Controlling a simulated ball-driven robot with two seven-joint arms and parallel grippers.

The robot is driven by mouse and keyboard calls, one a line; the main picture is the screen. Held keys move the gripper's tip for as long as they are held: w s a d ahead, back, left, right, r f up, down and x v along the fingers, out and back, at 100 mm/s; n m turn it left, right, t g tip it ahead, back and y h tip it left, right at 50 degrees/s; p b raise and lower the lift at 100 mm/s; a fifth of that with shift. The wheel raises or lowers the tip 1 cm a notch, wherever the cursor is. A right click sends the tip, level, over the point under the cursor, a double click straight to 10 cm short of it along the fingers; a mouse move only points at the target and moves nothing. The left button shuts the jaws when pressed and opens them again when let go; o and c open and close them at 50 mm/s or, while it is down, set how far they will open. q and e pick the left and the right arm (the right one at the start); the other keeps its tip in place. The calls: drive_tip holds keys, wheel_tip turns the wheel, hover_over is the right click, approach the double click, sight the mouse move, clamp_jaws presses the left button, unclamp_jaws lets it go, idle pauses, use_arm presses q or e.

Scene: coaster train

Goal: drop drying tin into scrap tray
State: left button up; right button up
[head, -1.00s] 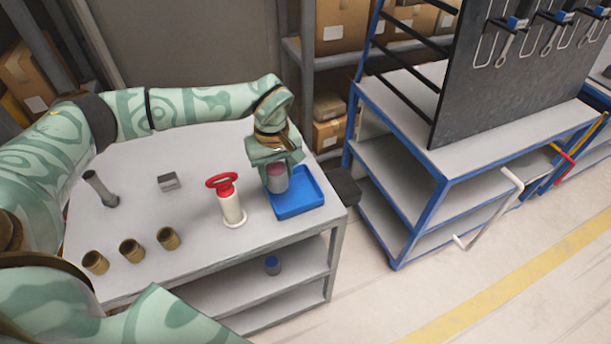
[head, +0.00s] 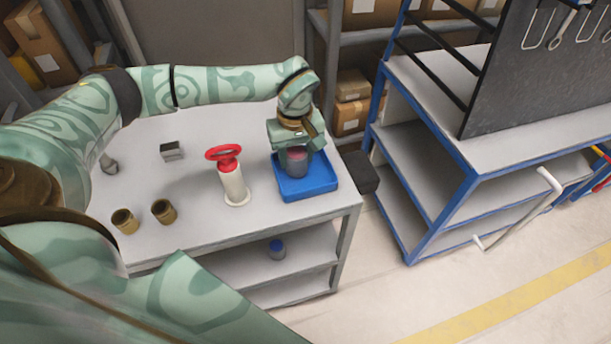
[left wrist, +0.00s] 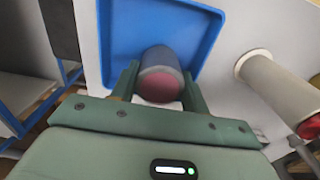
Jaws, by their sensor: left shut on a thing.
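The tin (head: 297,160) is a short grey cylinder with a dark red end. My left gripper (head: 293,150) is shut on it, with a finger on each side. The blue scrap tray (head: 318,186) lies at the right end of the grey table, and the tin is over it in the head view. In the left wrist view the tin (left wrist: 161,75) sits between the fingers against the blue tray floor (left wrist: 125,30). I cannot tell whether the tin touches the tray floor. My right gripper is not in view.
A white cylinder with a red ring handle (head: 232,180) stands just left of the tray. Brass cups (head: 163,211) and a small metal block (head: 172,151) are farther left on the table. A blue-framed cart (head: 440,210) stands right.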

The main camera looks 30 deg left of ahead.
use_arm(q)
drive_tip(key=o, duration=1.1)
wheel_tip(320, 180, up, 16)
drive_tip(key=p, duration=0.3)
drive_tip(key=shift+r+p, duration=0.25)
drive_tip(key=shift+p, duration=0.05)
